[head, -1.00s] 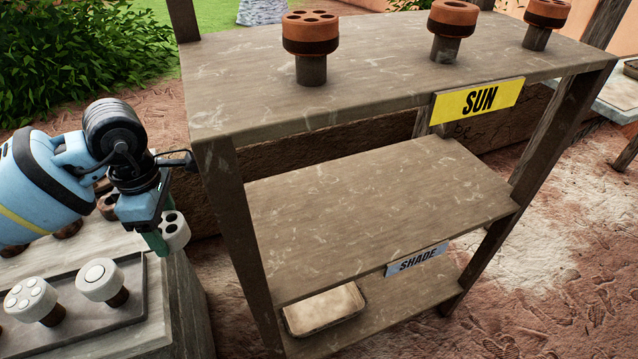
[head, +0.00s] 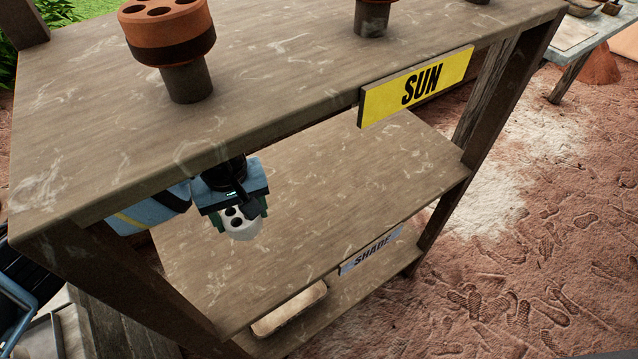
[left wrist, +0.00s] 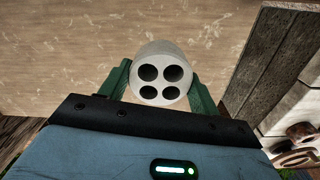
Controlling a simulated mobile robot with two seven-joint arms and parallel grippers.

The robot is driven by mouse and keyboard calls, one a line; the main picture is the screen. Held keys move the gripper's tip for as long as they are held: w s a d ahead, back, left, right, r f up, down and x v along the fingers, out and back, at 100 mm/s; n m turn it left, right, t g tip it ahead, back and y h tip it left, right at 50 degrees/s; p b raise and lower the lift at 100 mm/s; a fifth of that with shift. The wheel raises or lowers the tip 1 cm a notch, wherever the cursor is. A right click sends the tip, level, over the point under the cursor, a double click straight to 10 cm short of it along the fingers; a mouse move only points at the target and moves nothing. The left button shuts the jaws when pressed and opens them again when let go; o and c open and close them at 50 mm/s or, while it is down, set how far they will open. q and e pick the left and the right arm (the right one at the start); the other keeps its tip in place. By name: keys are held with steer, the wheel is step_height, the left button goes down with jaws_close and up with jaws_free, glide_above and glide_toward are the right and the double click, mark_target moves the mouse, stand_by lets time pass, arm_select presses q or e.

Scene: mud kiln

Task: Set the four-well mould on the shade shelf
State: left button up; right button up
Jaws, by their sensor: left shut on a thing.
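The four-well mould is a pale, round piece (head: 243,229) with dark wells in its top; all four show in the left wrist view (left wrist: 163,75). My left gripper (head: 240,212) is shut on it, one green finger on each side. It holds the mould under the top board, over the middle board, which is the shade shelf (head: 330,190). The grey SHADE sign (head: 371,250) is at that board's front edge. I cannot tell whether the mould's underside touches the board. My right gripper is not in view.
The top board (head: 290,60), with the yellow SUN sign (head: 415,87), overhangs the gripper and carries terracotta moulds such as one (head: 168,35) at the left. A shelf post (head: 120,285) stands at the near left. A pale tray (head: 289,309) lies on the bottom board. The middle board looks clear.

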mark_target(253, 250)
arm_select(q)
steer(key=shift+s, duration=0.15)
steer(key=shift+f, duration=4.95)
steer(key=shift+f, duration=0.15)
steer(key=o, duration=1.1)
step_height(253, 250, up, 12)
steer(key=shift+r, duration=0.15)
